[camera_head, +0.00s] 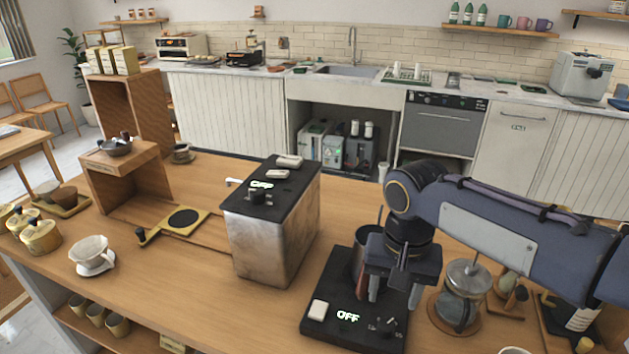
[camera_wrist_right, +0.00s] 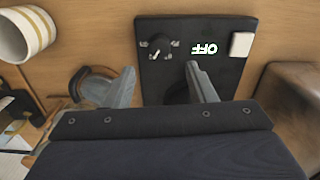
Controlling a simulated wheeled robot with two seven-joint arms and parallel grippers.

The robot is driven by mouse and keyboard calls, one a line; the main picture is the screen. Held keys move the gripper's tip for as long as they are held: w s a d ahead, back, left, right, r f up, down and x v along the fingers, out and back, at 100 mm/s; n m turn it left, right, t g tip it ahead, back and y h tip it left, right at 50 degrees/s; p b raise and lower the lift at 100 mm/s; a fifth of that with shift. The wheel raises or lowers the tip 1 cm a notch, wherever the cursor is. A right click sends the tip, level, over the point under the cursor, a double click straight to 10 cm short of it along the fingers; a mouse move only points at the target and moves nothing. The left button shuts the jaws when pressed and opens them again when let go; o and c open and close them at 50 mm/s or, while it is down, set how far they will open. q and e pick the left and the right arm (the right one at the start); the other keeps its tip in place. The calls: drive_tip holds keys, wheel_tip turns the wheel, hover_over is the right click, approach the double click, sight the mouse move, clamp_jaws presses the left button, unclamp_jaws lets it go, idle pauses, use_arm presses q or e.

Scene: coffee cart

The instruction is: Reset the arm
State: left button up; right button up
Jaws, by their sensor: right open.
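My right arm (camera_head: 520,225) comes in from the right. My right gripper (camera_head: 385,288) is over the black flat device (camera_head: 325,325) that shows "OFF", at the front of the wooden counter. A dark vessel (camera_head: 362,255) is partly hidden behind the gripper. In the right wrist view, the fingers of my right gripper (camera_wrist_right: 163,88) are apart with nothing visible between them. The black device (camera_wrist_right: 165,65), with its knob and white block, lies beyond them. I cannot tell whether the gripper touches the vessel. My left gripper is not in view.
A glass press pot (camera_head: 461,295) stands close to the right of the gripper. A metal box with a black top (camera_head: 265,235) stands to its left. A white dripper (camera_head: 92,254) and a wooden stand (camera_head: 122,172) are farther left. A striped cup (camera_wrist_right: 28,33) shows in the wrist view.

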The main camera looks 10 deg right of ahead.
drive_tip(key=s+f+n+t+y, duration=0.2)
drive_tip(key=s, duration=0.4)
drive_tip(key=s+a+f+n+t+y+p, duration=0.1)
drive_tip(key=s+f+n+t, duration=0.1)
drive_tip(key=s, duration=0.4)
drive_tip(key=shift+t+y, duration=0.4)
drive_tip(key=shift+t, duration=0.4)
drive_tip(key=shift+s+a, duration=0.1)
idle(0.6)
